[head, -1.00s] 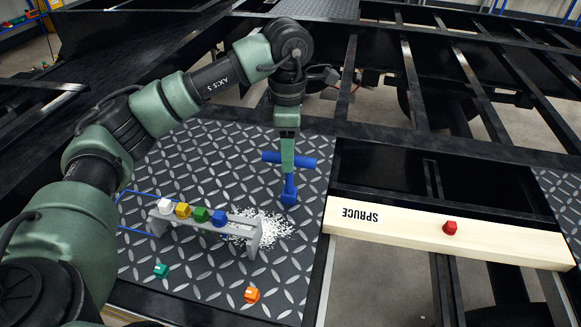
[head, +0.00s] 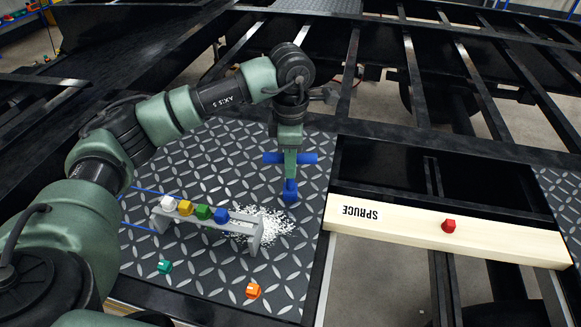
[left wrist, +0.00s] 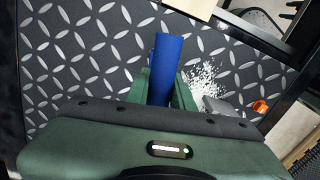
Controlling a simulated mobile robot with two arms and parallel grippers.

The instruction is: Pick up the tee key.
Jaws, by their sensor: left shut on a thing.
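The blue tee key (head: 308,158) stands upright on the tread-plate deck, its crossbar on top and its blue foot low down near the white granules. In the head view my left gripper (head: 290,168) comes down from above over the middle of the crossbar, its green fingers hiding part of the stem. In the left wrist view the blue bar (left wrist: 168,62) runs between the two green fingers (left wrist: 163,95), and the gripper is shut on it. I cannot tell whether the foot touches the deck. My right gripper is not in view.
A grey rack (head: 255,238) with white, yellow, green and blue caps stands left of the key, beside spilled white granules (head: 272,222). Loose teal (head: 164,267) and orange (head: 253,291) caps lie in front. A spruce board (head: 400,222) bearing a red cap (head: 449,226) bridges open frame gaps at right.

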